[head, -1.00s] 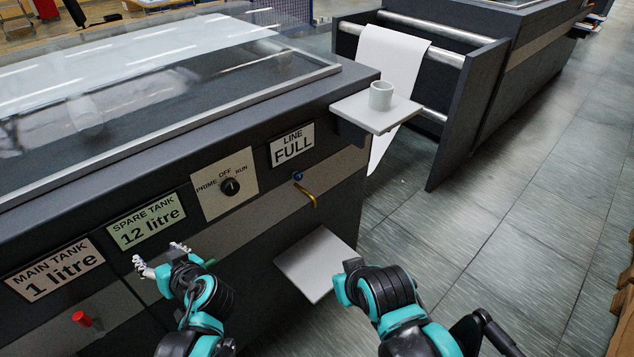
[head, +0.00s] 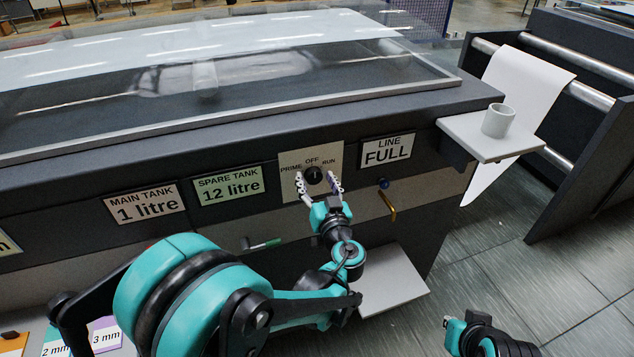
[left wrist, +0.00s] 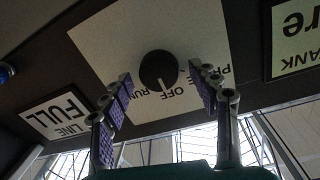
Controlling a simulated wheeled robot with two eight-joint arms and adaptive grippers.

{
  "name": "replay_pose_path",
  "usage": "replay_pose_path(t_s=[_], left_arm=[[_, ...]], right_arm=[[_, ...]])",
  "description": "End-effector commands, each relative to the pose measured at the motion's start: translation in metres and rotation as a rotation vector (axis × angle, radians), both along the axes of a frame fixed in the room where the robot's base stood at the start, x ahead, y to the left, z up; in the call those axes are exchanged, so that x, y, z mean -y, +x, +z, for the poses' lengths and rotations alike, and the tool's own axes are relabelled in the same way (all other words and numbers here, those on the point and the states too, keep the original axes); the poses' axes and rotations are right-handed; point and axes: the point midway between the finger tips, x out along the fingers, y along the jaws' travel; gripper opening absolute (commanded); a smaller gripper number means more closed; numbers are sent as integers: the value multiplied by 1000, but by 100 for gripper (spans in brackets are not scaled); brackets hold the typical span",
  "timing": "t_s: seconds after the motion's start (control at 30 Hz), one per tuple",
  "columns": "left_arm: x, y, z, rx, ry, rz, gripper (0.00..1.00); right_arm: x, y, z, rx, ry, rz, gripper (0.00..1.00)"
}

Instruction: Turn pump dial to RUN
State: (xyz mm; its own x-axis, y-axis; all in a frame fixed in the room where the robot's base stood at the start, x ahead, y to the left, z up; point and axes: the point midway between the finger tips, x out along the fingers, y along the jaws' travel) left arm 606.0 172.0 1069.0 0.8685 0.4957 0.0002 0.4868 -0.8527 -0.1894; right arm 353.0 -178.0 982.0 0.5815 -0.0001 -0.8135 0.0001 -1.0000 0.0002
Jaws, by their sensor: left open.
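The pump dial (head: 314,176) is a round black knob on a pale plate (head: 335,155) marked PRIME, OFF and RUN. In the left wrist view the dial (left wrist: 158,70) appears upside down, and its white mark points at OFF. My left gripper (head: 317,184) is open in front of the plate, with one finger on each side of the dial. The left wrist view shows the fingers (left wrist: 160,77) apart, with a gap to the knob; whether they reach its depth is unclear. My right arm is at the lower right, and its fingers cannot be made out.
A lower shelf (head: 393,283) juts out below; an upper shelf (head: 470,140) holds a cup (head: 498,120).

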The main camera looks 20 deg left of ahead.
Motion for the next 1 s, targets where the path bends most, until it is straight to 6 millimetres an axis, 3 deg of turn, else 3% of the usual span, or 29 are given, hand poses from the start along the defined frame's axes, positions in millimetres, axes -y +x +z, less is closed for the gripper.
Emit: replay_pose_path(t_s=[0.27, 0.4, 0.47, 1.0], left_arm=[[-1, 2, 0, 0, 0, -1, 61], [-1, 2, 0, 0, 0, -1, 24], [-1, 2, 0, 0, 0, -1, 11], [0, 2, 1, -75, 108, 0, 11]], right_arm=[[0, 0, 0, 0, 0, 0, 0], [0, 0, 0, 0, 0, 0, 0], [0, 0, 0, 0, 0, 0, 0], [0, 0, 1, 0, 0, 0, 0]])
